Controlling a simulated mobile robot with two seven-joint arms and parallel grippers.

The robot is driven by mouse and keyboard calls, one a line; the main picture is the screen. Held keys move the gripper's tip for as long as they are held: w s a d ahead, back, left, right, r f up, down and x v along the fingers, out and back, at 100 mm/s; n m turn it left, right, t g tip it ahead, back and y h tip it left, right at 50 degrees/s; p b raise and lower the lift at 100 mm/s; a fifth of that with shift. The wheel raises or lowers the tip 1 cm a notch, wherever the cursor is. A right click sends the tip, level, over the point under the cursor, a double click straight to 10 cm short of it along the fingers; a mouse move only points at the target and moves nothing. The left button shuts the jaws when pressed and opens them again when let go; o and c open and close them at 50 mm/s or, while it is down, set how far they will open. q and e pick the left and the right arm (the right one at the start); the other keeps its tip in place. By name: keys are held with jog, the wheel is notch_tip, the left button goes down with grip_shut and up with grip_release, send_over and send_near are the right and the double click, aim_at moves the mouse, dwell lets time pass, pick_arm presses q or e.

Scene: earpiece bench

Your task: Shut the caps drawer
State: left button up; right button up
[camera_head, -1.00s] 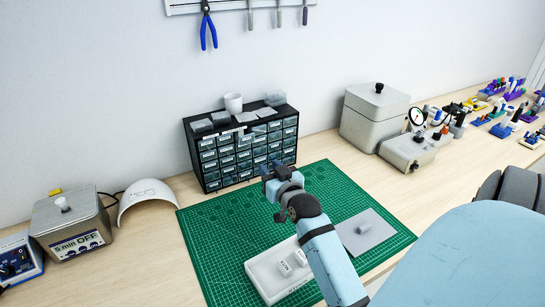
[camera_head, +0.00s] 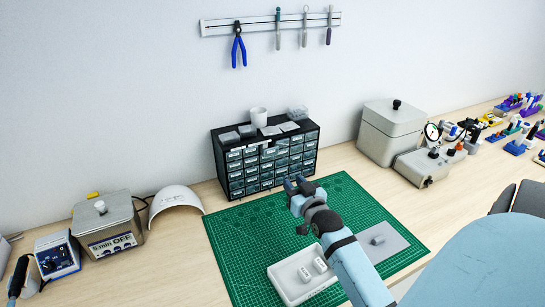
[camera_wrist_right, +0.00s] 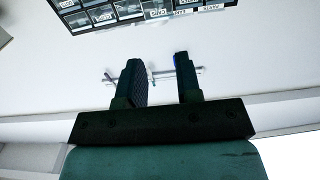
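The drawer cabinet (camera_head: 214,160), black with rows of small labelled clear-fronted drawers, stands at the back of the green mat. A pale strip shows along the left part of its top row; I cannot tell whether that is a drawer standing out, and the labels are too small to pick out the caps drawer in the head view. My right gripper (camera_head: 299,184) is in front of the cabinet's right part, apart from it. In the right wrist view my gripper (camera_wrist_right: 160,78) has its fingers apart with nothing between them, and labelled drawer fronts (camera_wrist_right: 125,10) show at the top. My left gripper is out of view.
The green mat (camera_head: 235,240) holds a white tray (camera_head: 290,286) and a grey plate (camera_head: 395,244). A metal box (camera_head: 392,130) and a gauge device (camera_head: 425,166) stand to the right, a timer unit (camera_head: 108,225) to the left.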

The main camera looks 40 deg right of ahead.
pick_arm(q)
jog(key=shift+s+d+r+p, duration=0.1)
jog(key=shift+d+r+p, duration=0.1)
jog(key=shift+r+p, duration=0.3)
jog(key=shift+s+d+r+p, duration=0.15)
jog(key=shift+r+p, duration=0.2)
jog(key=shift+p, duration=0.25)
pick_arm(e)
jog(key=x, duration=1.3)
jog(key=shift+d+f, duration=0.2)
jog(key=shift+d, duration=0.05)
jog(key=shift+w, duration=0.1)
grip_shut()
